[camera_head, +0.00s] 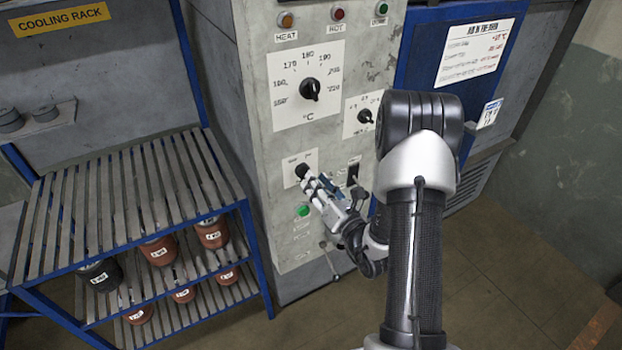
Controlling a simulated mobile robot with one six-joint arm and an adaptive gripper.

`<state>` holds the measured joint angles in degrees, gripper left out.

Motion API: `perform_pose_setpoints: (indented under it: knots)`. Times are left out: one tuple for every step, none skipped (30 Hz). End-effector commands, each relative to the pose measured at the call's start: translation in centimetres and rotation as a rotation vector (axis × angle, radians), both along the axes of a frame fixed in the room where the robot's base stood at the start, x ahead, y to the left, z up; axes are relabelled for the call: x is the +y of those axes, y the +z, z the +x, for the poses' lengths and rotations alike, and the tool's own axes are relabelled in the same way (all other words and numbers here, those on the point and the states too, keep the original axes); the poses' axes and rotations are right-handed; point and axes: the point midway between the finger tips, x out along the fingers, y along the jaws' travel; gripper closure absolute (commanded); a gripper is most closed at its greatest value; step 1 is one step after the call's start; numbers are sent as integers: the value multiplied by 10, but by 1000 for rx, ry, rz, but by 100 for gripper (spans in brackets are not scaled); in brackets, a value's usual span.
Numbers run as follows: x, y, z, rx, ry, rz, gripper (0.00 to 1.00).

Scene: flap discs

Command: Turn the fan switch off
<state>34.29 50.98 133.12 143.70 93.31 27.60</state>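A small black knob (301,170) on a white label plate sits low on the grey control panel (262,150); its lettering is too small to read, so I cannot tell if it is the fan switch. A black switch (353,173) is to its right, partly behind my arm. My gripper (313,184) is at the panel, its fingertips just below and right of the small knob. I cannot tell whether they touch it or how far apart they are.
Above are a large temperature dial (310,89), a smaller dial (365,116) and indicator lamps (337,13). A green button (303,210) and a lever (330,262) are below. A slatted cooling rack (125,200) with several labelled pots stands left.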

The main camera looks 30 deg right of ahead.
Motion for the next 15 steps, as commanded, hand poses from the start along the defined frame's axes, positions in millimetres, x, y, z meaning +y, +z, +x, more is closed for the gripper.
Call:
perform_pose_setpoints:
  knots:
    - [2,1,9,-3,4,-2,71]
    - [1,0,13,-3,3,-2,71]
    - [1,0,18,-1,2,-2,71]
    - [1,0,22,-2,3,-1,71]
    - [2,0,25,-2,3,-2,71]
    - [2,0,28,-1,2,-2,71]
    - [2,0,30,-1,1,-1,71]
    - [1,0,31,0,0,-1,71]
    - [1,0,33,0,0,-1,71]
    - [1,0,34,0,0,0,71]
    - [1,0,34,0,0,0,71]
    - [1,0,35,0,0,0,71]
    - [1,0,35,0,0,0,71]
    - [1,0,35,0,0,0,71]
    - [1,0,35,0,0,0,71]
